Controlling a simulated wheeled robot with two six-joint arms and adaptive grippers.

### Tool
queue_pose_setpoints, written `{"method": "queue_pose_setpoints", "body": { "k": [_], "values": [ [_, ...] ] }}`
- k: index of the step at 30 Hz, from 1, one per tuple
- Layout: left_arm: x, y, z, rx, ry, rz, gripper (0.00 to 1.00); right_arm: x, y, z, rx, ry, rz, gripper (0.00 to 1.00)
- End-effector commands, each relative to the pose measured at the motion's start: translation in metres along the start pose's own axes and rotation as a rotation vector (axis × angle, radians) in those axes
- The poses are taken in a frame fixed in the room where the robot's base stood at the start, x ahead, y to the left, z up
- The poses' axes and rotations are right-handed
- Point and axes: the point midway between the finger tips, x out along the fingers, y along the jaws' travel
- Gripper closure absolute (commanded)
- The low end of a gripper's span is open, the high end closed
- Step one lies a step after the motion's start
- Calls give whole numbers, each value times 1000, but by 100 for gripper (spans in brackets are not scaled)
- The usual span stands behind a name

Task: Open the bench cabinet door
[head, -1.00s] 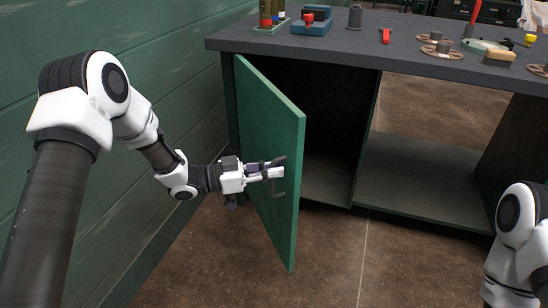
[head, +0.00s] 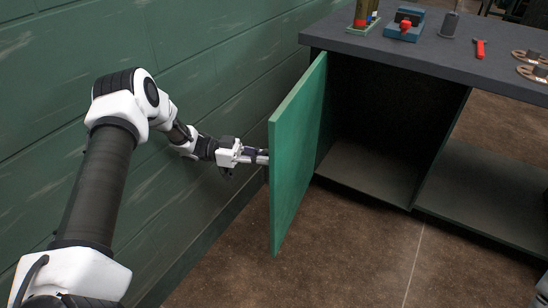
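The green cabinet door (head: 296,150) stands wide open, swung out from the left end of the bench. The dark inside of the cabinet (head: 385,125) shows to its right and looks empty. My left gripper (head: 262,157) is on the door's left side, between the door and the green wall. Its fingertips meet the door's edge in the picture and are partly hidden behind it. The door handle is hidden, so I cannot tell whether the fingers hold it.
The dark bench top (head: 430,52) carries a blue block with a red part (head: 404,23), a red tool (head: 480,49) and several round pieces at the right. The green wall (head: 200,60) is close on the left. The brown floor (head: 330,250) before the cabinet is clear.

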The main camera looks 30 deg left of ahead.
Motion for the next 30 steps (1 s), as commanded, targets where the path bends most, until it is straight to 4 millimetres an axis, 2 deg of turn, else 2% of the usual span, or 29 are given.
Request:
{"method": "queue_pose_setpoints", "body": {
  "k": [10, 12, 13, 23, 26, 30],
  "values": [
    [-1, 0, 1, -2, 0, 1, 100, 0, 0, 0, 0, 0, 0, 60],
    [-1, 0, 1, -2, 0, 1, 72, 0, 0, 0, 0, 0, 0, 60],
    [-1, 0, 1, -2, 0, 0, 63, 0, 0, 0, 0, 0, 0, 60],
    [-1, 0, -2, 0, 1, -1, 63, 0, 0, 0, 0, 0, 0, 60],
    [-1, -1, -13, 1, 2, -2, 63, 0, 0, 0, 0, 0, 0, 60],
    [-2, -1, -45, 4, 4, -3, 63, 0, 0, 0, 0, 0, 0, 60]
  ]
}}
